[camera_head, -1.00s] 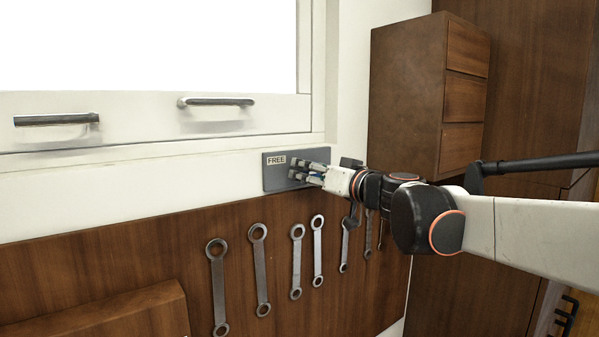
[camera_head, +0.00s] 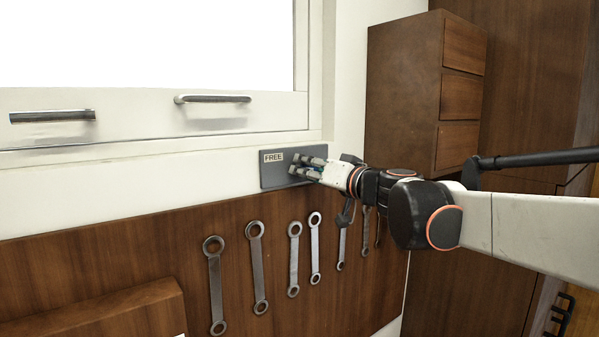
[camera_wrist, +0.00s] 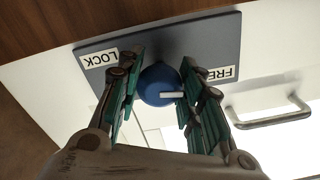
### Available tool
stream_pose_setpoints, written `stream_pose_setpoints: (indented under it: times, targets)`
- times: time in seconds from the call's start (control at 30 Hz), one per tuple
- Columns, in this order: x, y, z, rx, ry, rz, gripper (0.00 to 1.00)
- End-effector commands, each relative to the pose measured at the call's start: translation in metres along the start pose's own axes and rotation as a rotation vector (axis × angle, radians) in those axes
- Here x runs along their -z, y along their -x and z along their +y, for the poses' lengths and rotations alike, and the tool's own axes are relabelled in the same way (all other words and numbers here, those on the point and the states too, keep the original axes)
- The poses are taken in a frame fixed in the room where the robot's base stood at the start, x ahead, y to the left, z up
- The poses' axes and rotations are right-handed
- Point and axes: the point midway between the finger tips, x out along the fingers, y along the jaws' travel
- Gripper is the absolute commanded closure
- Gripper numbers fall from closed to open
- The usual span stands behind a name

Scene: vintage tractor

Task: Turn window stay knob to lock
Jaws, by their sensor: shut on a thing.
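The window stay knob (camera_wrist: 157,82) is round and blue with a white pointer line. In the wrist view it sits on a dark grey plate (camera_wrist: 190,38) between a LOCK label (camera_wrist: 100,59) and a FREE label (camera_wrist: 220,73). The white line points toward the FREE side. My gripper (camera_wrist: 155,92) has its green-padded fingers on both sides of the knob, shut on it. In the head view the plate (camera_head: 270,174) is below the window frame with the FREE label (camera_head: 273,157) showing. There my gripper (camera_head: 300,166) hides the knob and the LOCK label.
Two metal handles, left (camera_head: 52,116) and right (camera_head: 212,99), stick out from the window frame. Several wrenches (camera_head: 255,268) hang on the wooden panel below. A wooden drawer cabinet (camera_head: 405,90) stands at the right, close to my arm.

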Motion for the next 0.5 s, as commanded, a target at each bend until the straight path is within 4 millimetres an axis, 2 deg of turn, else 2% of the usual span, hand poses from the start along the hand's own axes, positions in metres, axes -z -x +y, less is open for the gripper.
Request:
stream_pose_setpoints:
  times: [0.5]
  targets:
    - [-0.0006,0.0003,-0.0002,-0.001,-0.481,0.001,0.90]
